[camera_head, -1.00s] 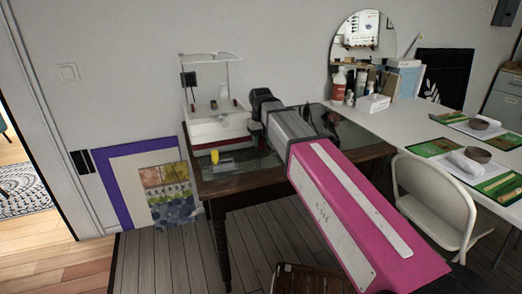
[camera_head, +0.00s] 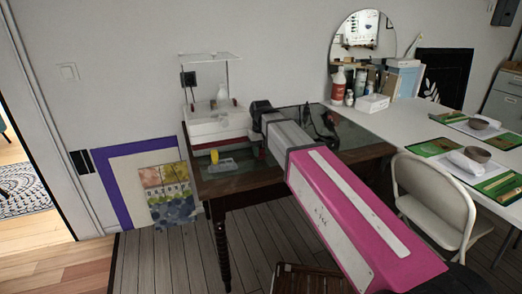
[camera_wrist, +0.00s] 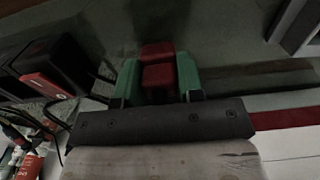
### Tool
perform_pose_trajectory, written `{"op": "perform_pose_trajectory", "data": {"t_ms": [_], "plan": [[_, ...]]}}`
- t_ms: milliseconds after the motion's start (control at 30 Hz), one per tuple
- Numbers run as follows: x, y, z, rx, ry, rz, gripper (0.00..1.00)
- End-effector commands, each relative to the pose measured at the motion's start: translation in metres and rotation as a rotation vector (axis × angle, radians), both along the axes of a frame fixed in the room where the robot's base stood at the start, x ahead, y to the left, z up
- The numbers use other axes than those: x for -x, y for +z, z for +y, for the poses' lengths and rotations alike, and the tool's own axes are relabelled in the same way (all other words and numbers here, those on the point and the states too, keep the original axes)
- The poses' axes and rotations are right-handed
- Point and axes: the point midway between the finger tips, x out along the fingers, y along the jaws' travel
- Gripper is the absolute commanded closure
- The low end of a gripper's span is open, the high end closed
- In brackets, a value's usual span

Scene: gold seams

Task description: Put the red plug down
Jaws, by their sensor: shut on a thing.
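The red plug (camera_wrist: 158,74) is between the green fingertips of my gripper (camera_wrist: 158,88) in the wrist view. My gripper is shut on it, over a dark surface. I cannot tell whether the plug touches that surface. In the head view my pink and grey arm reaches to the dark-topped table (camera_head: 235,183). The gripper tips and plug cannot be made out there.
A white machine (camera_head: 217,132) stands at the table's back left, with a small yellow and grey thing (camera_head: 222,164) before it. A black object with a red part (camera_wrist: 46,86) lies left in the wrist view. A white table (camera_head: 420,122) and a chair (camera_head: 430,195) stand to the right.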

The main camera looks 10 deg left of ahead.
Motion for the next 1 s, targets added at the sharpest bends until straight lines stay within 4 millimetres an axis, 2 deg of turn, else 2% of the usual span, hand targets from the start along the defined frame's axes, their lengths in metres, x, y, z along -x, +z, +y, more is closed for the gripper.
{"op": "perform_pose_trajectory", "data": {"t_ms": [267, 300, 367, 400, 767, 1000], "plan": [[0.000, -0.005, 0.000, 0.000, 0.000, 0.000, 1.00], [0.000, -0.005, 0.000, 0.000, 0.000, 0.000, 0.62], [0.000, -0.005, 0.000, 0.000, 0.000, 0.000, 0.42], [0.000, -0.005, 0.000, 0.000, 0.000, 0.000, 0.40], [0.000, 0.000, 0.000, -0.001, 0.000, -0.001, 0.40], [-0.001, 0.031, 0.000, -0.002, 0.000, -0.003, 0.40]]}}
